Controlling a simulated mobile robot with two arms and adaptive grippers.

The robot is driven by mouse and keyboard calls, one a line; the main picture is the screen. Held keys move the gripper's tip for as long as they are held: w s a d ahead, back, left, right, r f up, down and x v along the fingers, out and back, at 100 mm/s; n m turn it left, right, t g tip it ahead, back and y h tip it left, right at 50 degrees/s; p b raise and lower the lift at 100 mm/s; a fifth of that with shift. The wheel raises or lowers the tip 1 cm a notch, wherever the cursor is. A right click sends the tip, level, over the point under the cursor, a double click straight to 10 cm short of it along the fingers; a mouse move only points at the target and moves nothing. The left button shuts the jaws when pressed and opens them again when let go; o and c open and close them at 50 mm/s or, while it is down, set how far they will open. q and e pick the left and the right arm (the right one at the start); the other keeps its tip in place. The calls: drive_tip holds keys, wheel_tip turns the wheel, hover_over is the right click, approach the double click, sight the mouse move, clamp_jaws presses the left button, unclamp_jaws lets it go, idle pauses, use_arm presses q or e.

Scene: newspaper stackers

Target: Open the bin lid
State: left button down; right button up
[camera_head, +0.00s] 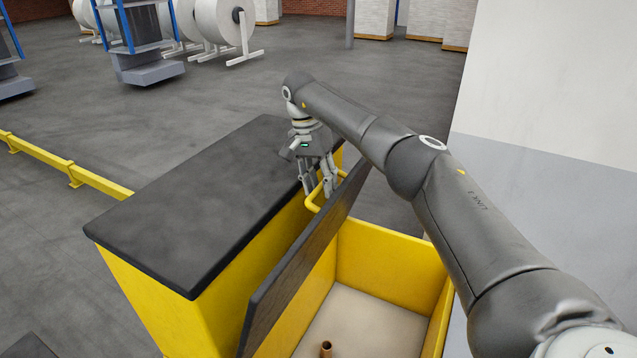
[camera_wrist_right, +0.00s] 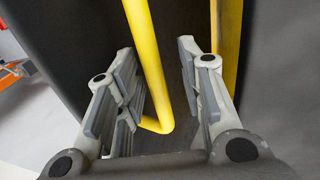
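The bin lid (camera_head: 305,255) is a dark panel raised to a steep, nearly upright tilt, and the yellow bin (camera_head: 385,262) beneath it is open. A yellow bar handle (camera_head: 314,205) is on the lid's left face near its far end. My right gripper (camera_head: 321,186) reaches down at this handle. In the right wrist view the gripper's fingers (camera_wrist_right: 158,75) are spread on both sides of the handle bar (camera_wrist_right: 150,65), with a visible gap, so it is around the bar and not closed on it. My left gripper is not in view.
A neighbouring yellow bin with a flat dark lid (camera_head: 205,200) stands close on the left. A small brown tube (camera_head: 326,347) stands on the open bin's pale floor. A white and grey wall (camera_head: 560,110) rises at right. A yellow rail (camera_head: 70,165) crosses the grey floor at left.

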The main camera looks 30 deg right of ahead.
drive_tip(key=shift+s, duration=0.1)
drive_tip(key=v, duration=0.7)
drive_tip(key=shift+r, duration=0.2)
idle(0.4)
